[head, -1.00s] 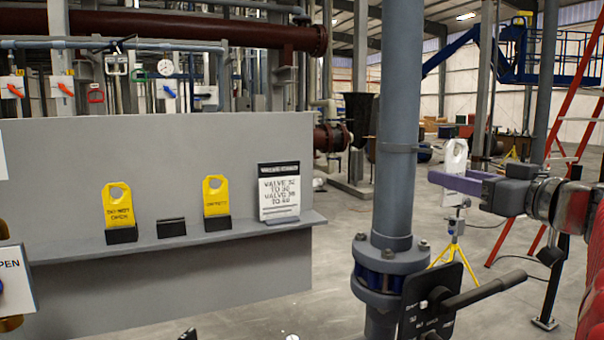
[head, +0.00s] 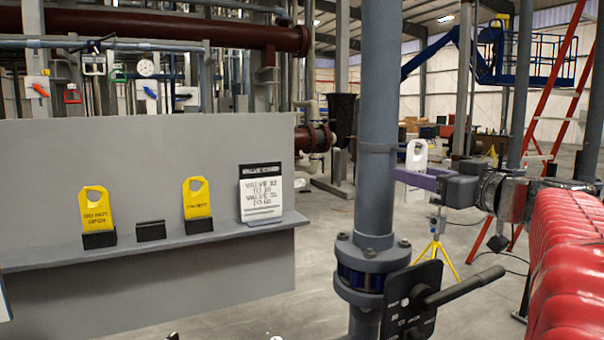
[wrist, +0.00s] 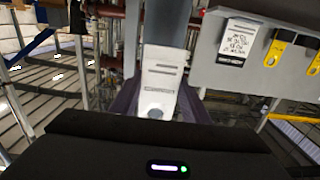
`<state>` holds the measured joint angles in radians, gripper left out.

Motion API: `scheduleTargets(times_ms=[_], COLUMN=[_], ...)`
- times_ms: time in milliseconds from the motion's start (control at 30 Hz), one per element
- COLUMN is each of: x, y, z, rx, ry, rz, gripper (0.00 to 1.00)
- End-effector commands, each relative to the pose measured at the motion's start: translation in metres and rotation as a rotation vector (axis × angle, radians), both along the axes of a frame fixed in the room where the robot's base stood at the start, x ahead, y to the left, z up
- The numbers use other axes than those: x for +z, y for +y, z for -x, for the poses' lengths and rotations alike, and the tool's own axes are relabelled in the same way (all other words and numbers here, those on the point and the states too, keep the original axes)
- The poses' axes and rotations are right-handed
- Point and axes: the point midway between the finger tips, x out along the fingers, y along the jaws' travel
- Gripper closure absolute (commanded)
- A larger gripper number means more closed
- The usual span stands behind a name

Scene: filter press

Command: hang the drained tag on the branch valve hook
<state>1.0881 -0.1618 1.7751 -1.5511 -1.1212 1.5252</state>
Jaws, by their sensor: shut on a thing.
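My gripper (head: 410,180) is shut on a white tag (head: 417,152), held upright just right of the grey vertical pipe (head: 376,140) in the head view. The tag has a hole near its top. In the wrist view the tag (wrist: 158,85) shows faint grey lines between my purple fingers, its writing too small to read. A valve with a black plate and lever (head: 412,300) sits low on the pipe, below my gripper. I cannot make out a hook on it.
A grey ledge (head: 215,235) on a panel holds two yellow tags (head: 97,210) (head: 197,198) in black stands, an empty black stand (head: 150,230) and a white valve card (head: 261,195). A yellow tripod (head: 434,245) and a red ladder (head: 548,90) stand behind.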

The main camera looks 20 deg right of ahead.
Motion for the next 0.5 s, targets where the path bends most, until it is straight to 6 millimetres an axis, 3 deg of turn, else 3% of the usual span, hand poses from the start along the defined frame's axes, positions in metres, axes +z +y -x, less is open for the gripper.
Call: scheduleTargets(times_ms=[500], x=[-0.002], y=[0.001], z=[-0.022], rx=[0.001], ry=[0.000], rz=[0.000], gripper=[0.79])
